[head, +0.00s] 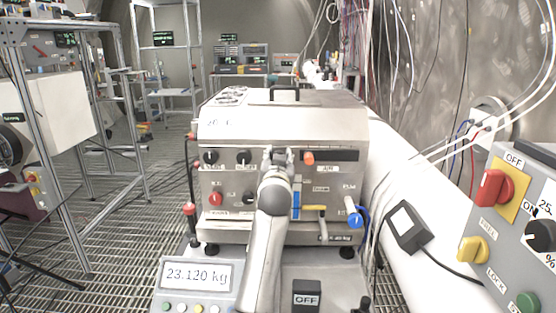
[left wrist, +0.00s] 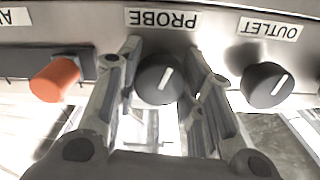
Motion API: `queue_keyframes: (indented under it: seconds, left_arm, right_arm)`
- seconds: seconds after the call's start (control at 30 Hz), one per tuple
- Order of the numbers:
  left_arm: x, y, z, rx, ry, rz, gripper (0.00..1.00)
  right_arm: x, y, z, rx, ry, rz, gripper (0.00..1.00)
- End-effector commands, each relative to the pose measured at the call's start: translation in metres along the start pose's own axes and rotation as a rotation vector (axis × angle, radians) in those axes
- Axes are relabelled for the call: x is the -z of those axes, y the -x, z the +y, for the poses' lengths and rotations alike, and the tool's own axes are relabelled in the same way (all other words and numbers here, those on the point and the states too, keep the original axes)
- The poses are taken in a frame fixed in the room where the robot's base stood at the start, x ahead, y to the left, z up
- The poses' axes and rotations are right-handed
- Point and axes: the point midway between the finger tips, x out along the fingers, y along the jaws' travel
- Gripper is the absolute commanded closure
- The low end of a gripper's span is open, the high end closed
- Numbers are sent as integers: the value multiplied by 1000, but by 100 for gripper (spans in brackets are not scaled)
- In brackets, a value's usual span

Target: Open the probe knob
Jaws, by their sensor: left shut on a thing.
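The probe knob (left wrist: 160,78) is round and black with a white pointer line, under the PROBE label (left wrist: 162,18) in the left wrist view. My left gripper (left wrist: 164,62) is shut on it, with one finger on each side. In the head view my left gripper (head: 280,158) is at the front face of the steel box (head: 285,123) and hides the probe knob. My right gripper is not in view.
An orange knob (left wrist: 55,80) and the black outlet knob (left wrist: 267,85) flank the probe knob closely. Below the box are a display reading 23.120 kg (head: 196,274) and an OFF block (head: 307,296). A grey control panel (head: 510,235) stands at the right.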

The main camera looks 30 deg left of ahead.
Motion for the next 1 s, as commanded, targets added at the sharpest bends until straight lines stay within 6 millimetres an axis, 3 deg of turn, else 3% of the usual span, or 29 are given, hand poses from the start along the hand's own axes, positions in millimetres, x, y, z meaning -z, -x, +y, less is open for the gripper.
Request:
queue_keyframes:
  seconds: [0.27, 0.3, 0.47, 0.83, 1.0]
  left_arm:
    - [0, 0, 0, -1, 0, -1, 88]
    - [0, 0, 0, -1, 0, -1, 63]
    - [0, 0, 0, -1, 0, 0, 43]
    - [0, 2, 0, 0, -1, 0, 42]
    - [0, 18, 1, -1, 0, 1, 42]
  right_arm:
    - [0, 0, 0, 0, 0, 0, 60]
    - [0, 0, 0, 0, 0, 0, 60]
    - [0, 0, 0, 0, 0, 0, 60]
    - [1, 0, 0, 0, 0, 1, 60]
    - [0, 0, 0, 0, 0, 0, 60]
